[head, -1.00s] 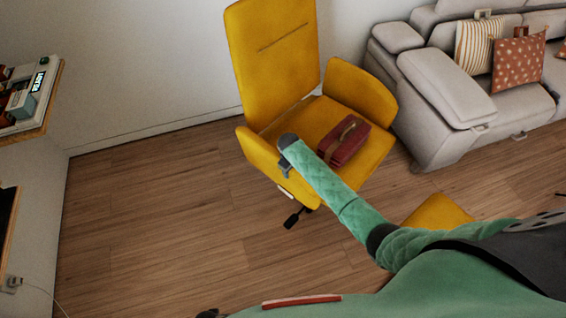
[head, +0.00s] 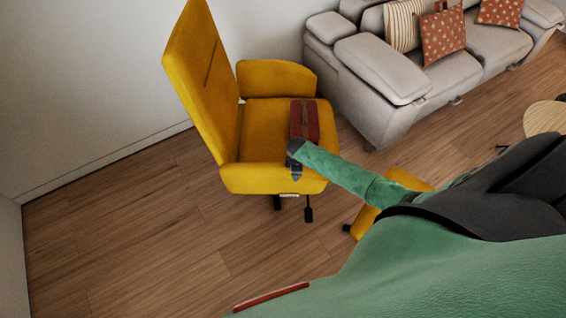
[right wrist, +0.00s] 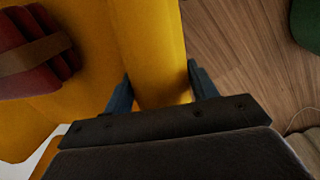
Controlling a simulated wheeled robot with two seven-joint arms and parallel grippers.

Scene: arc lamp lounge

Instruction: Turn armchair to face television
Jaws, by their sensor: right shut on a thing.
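The yellow armchair (head: 265,130) stands left of centre in the head view, its tall back at the left and its seat open to the right. Its near armrest (head: 265,178) faces me. My right gripper (head: 295,168) is at the front part of that armrest. In the right wrist view, the fingers of the right gripper (right wrist: 160,85) lie on both sides of the yellow armrest (right wrist: 150,45), shut on it. A dark red bag with a brown strap (head: 305,122) lies on the seat. No television shows now. My left gripper is out of view.
A grey sofa (head: 385,80) with patterned cushions stands close behind the chair on the right. A yellow footstool (head: 400,180) is partly hidden behind my right arm. A round wooden table (head: 545,118) is at the right edge. Wooden floor (head: 130,235) at front left is clear.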

